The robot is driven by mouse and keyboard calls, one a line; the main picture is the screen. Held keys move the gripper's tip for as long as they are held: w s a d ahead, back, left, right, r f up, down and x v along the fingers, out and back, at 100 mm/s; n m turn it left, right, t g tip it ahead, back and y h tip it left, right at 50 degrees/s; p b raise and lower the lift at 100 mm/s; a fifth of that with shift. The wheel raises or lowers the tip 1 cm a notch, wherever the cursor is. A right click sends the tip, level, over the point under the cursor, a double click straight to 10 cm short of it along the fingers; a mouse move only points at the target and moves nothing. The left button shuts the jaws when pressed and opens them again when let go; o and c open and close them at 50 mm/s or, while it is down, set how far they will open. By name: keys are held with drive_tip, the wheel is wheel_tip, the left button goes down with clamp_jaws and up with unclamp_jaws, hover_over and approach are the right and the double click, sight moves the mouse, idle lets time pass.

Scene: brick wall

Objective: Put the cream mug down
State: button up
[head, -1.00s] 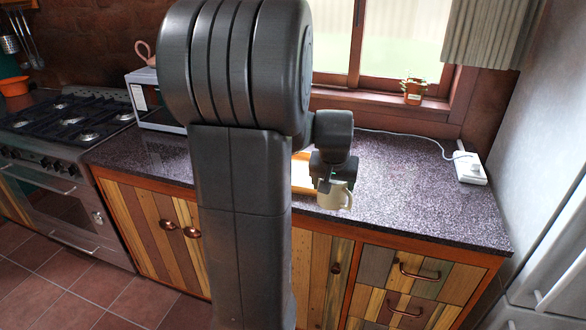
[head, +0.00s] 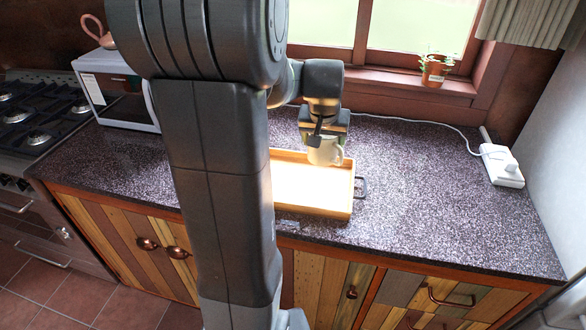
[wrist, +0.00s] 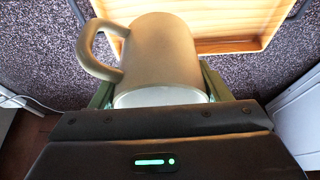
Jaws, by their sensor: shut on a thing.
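The cream mug (head: 325,151) is in my gripper (head: 324,138), which is shut on it. In the head view the mug hangs over the back right part of a wooden tray, with its handle to the right. In the wrist view the mug (wrist: 160,58) fills the middle, between the two fingers, with its handle at the upper left. The wooden tray (head: 312,206) lies on the speckled counter, partly hidden by my arm; its edge also shows in the wrist view (wrist: 228,46). I cannot tell the exact gap between mug and tray.
The counter (head: 430,190) is bare to the right of the tray. A white power strip (head: 501,166) with a cable lies at the right. A potted plant (head: 435,70) stands on the window sill. A microwave (head: 115,90) stands at the left.

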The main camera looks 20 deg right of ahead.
sight(321, 148)
wheel_tip(321, 148, down, 10)
drive_tip(key=shift+w+r, duration=0.1)
idle(0.4)
drive_tip(key=shift+f, duration=0.2)
drive_tip(key=o, duration=1.3)
drive_tip(key=shift+c, duration=0.2)
drive_tip(key=shift+r, duration=0.1)
drive_tip(key=shift+r, duration=0.4)
drive_tip(key=v, duration=1.1)
drive_tip(key=shift+s+a+r, duration=0.1)
drive_tip(key=shift+s+r, duration=0.05)
drive_tip(key=shift+s, duration=0.1)
